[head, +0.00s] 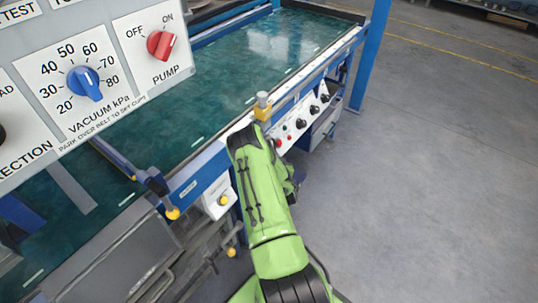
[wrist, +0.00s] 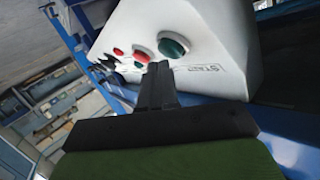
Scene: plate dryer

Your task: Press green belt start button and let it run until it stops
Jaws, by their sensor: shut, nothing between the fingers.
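In the wrist view, a round green button (wrist: 174,46) with a pale ring sits on a white control box (wrist: 222,35). A label that seems to read START (wrist: 203,68) is below it. My gripper (wrist: 159,66) is shut and empty. Its fingertips are just below and left of the green button in the picture; I cannot tell whether they touch it. In the head view, my green arm reaches to the side panel (head: 302,122) of the machine and hides the gripper and the green button. The green belt (head: 240,62) lies behind the panel.
A red button (wrist: 140,56) is close left of the fingertips. Dark knobs (head: 314,110) line the side panel. At upper left, a panel carries a blue vacuum knob (head: 86,84) and a red pump knob (head: 161,46) turned toward ON. The grey floor (head: 430,180) at right is clear.

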